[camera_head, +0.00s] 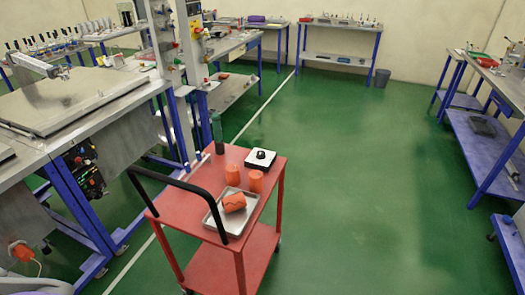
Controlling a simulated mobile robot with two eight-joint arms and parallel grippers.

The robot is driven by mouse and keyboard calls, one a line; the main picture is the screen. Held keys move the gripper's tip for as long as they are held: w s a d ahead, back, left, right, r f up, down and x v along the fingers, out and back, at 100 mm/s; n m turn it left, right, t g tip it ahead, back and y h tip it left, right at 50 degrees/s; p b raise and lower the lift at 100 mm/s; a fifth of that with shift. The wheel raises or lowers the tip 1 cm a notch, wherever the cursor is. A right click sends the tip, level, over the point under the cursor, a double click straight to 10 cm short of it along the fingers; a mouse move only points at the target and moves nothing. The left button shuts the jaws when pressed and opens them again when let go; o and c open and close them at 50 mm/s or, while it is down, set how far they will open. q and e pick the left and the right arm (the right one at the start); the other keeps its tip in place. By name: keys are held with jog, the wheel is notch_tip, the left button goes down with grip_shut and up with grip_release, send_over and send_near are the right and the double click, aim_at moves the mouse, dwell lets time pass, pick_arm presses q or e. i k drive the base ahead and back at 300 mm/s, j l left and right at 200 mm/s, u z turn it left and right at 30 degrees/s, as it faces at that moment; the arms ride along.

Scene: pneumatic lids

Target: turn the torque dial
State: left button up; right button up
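A small white box with a round black knob (261,154), which looks like the torque dial, sits on the top shelf of a red cart (190,190), near its far right corner. The knob is small, and I cannot read any marking or angle on it. Nothing touches it. Neither my left nor my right gripper shows in the head view.
The cart also carries two orange cylinders (256,181), a metal tray (213,217) with an orange part (234,202), and a dark green bottle (217,134). Its black handle (176,184) faces left. A workbench (70,105) stands left; green floor (360,180) is free right.

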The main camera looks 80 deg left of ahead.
aim_at(260, 155)
jog(key=i+j+u, duration=0.15)
jog(key=i+u, duration=0.15)
jog(key=u, duration=0.15)
jog(key=i+u, duration=0.3)
jog(key=u, duration=0.2)
jog(key=i+u, duration=0.45)
jog(key=i+j+u, duration=0.35)
jog(key=j, duration=0.2)
jog(key=i+j+u, duration=0.35)
jog(key=i+j, duration=0.1)
